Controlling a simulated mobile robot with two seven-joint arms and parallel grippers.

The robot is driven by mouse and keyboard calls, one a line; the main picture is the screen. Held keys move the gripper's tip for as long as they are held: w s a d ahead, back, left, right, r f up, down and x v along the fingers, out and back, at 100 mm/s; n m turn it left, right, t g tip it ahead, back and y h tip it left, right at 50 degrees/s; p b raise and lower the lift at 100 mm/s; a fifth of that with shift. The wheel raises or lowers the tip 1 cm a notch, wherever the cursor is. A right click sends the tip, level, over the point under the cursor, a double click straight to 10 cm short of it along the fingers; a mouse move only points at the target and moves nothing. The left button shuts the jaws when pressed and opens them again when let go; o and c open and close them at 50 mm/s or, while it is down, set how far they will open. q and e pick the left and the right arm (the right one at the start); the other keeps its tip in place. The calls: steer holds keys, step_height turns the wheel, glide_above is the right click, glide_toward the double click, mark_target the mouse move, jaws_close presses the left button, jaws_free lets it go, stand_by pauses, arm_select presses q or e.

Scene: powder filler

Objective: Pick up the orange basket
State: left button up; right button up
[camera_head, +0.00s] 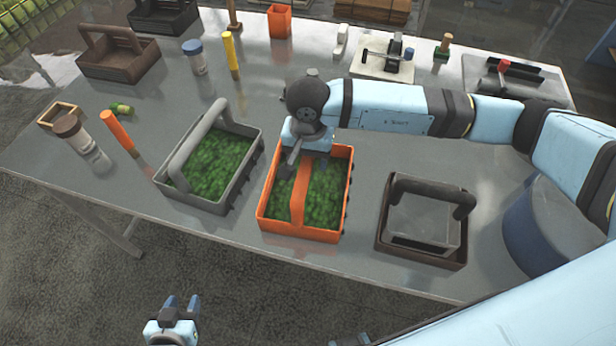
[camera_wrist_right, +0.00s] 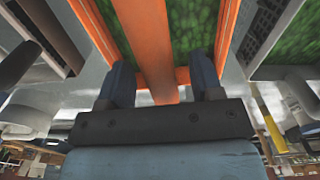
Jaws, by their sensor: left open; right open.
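The orange basket (camera_head: 299,231) stands on the grey table, filled with green leafy material, with an orange handle (camera_head: 299,196) arching over its middle. My right gripper (camera_head: 305,165) is over the far part of this basket. In the right wrist view my right gripper (camera_wrist_right: 162,85) is open, its two dark fingers on either side of the orange handle (camera_wrist_right: 148,45), with visible gaps to it. How deep the fingers reach around the handle is hard to tell. My left gripper (camera_head: 180,306) is open and empty, low in front of the table's near edge.
A grey basket (camera_head: 180,162) with green contents stands left of the orange one. A dark brown basket (camera_head: 420,250) stands to its right. Bottles, an orange cylinder (camera_head: 117,131) and a brown basket (camera_head: 120,62) are at the left. A small orange container (camera_head: 279,20) is at the back.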

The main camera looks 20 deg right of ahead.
jaws_close()
steer(key=shift+r, duration=0.1)
steer(key=shift+w, duration=0.1)
